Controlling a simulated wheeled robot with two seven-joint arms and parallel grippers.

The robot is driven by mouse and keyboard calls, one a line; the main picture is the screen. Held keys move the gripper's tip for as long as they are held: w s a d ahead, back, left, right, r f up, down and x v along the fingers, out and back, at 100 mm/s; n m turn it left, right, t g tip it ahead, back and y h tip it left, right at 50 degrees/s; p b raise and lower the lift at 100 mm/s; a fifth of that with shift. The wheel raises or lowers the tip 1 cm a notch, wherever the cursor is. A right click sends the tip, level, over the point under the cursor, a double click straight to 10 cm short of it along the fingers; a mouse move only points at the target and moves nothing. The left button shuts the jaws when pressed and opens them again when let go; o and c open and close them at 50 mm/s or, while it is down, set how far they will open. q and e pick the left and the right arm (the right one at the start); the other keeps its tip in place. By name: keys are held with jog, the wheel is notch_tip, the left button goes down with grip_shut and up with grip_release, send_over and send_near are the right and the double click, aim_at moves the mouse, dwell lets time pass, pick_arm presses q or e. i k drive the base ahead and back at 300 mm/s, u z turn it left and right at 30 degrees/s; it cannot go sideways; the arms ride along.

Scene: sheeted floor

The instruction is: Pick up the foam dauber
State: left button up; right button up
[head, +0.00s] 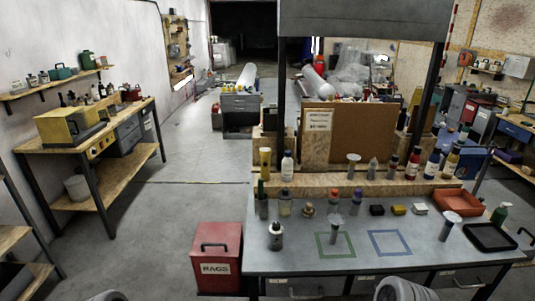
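No thing here is labelled as the foam dauber, and the small items are too small to name surely. Only grey rounded parts of my arms show at the bottom edge. Neither gripper is in view.
Bottles crowd the worktable's back and left. A red-orange tray (458,203) and a black tray (489,237) lie at right. A blue square outline (390,243) marks the clear front. A red RAGS bin (216,258) stands left of the table; open floor lies beyond.

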aim_at(309, 211)
jog(key=k, duration=0.5)
jog(key=z, duration=1.75)
jog(key=i, duration=1.5)
jog(key=u, duration=0.05)
